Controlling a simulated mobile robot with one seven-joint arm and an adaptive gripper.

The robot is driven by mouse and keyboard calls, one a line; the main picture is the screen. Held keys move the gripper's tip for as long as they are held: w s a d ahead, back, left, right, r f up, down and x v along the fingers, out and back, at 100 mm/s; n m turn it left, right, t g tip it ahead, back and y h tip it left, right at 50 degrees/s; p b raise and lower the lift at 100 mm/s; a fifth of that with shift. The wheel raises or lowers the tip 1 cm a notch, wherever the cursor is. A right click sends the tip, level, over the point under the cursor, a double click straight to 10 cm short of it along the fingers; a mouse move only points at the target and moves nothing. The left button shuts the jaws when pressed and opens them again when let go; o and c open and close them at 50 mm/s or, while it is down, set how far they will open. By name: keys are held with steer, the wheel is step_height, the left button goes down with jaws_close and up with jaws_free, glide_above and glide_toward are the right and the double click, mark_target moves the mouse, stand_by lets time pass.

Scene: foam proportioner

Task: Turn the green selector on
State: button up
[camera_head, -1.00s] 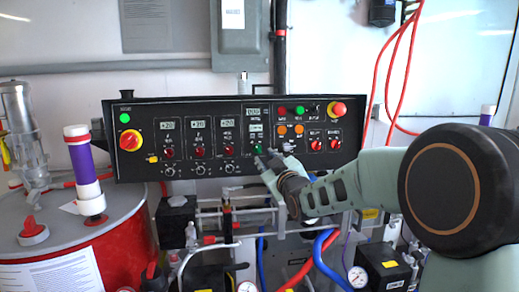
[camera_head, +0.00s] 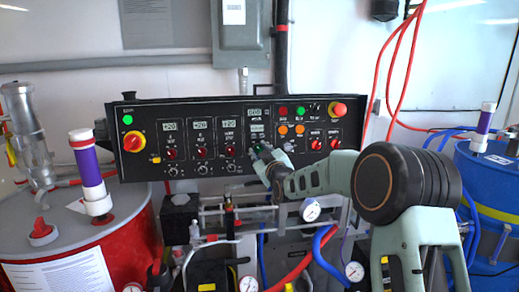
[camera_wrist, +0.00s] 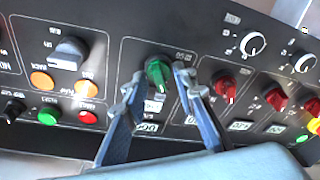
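The green selector (camera_wrist: 158,72) is a knob on the black control panel, in the middle of the wrist view. My gripper (camera_wrist: 158,75) is open, with one finger on each side of the green selector. A small gap seems to show at each side, but I cannot tell whether either fingertip touches it. In the head view my gripper (camera_head: 260,156) is at the lower middle of the control panel (camera_head: 185,108) and largely covers the selector.
A red emergency stop (camera_head: 337,109) is at the panel's right. Pipes and hoses (camera_head: 290,270) lie below. A red drum (camera_head: 125,235) and blue drum (camera_head: 490,190) flank the panel.

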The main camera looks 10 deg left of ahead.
steer(key=shift+c, duration=0.3)
jaws_close()
steer(key=shift+f+m+b, duration=0.15)
steer(key=shift+m+b, duration=0.15)
steer(key=shift+b, duration=0.3)
steer(key=m+b, duration=0.3)
steer(key=b, duration=0.1)
steer(key=shift+f+t+h, duration=0.15)
steer(key=shift+t+h, duration=0.15)
steer(key=shift+h, duration=0.1)
steer(key=m+b, duration=0.1)
steer(key=m, duration=0.1)
steer(key=m+h+b, duration=0.1)
steer(key=m+b, duration=0.1)
steer(key=m, duration=0.1)
steer(key=shift+r+m+t+h, duration=0.25)
steer(key=shift+m+t+h, duration=0.05)
steer(key=shift+r+m+h+b, duration=0.1)
steer(key=shift+m+h+b, duration=0.35)
steer(key=shift+m, duration=2.15)
